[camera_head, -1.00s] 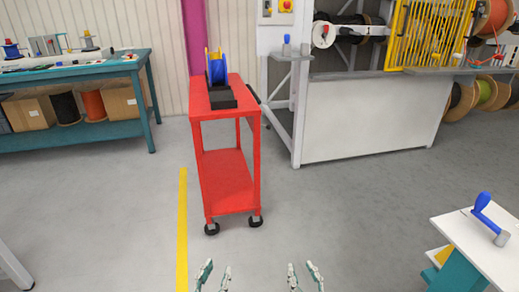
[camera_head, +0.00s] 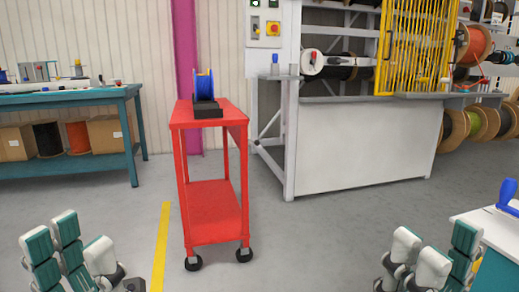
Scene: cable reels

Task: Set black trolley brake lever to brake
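The red trolley (camera_head: 212,205) stands upright on the floor ahead, near the middle of the head view. Two black caster wheels show at its near end, one on the left (camera_head: 193,263) and one on the right (camera_head: 244,254). I cannot make out a brake lever on them at this size. My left gripper (camera_head: 80,238) is at the lower left, open and empty, its fingers apart. My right gripper (camera_head: 435,240) is at the lower right, open and empty. Both are in front of the trolley and apart from it.
A blue reel (camera_head: 204,83) with a black block (camera_head: 207,110) is on the trolley's top. A teal workbench (camera_head: 133,120) stands left, a white machine (camera_head: 365,140) behind right. A white-topped table (camera_head: 480,222) is at the right edge. The floor before the trolley is clear.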

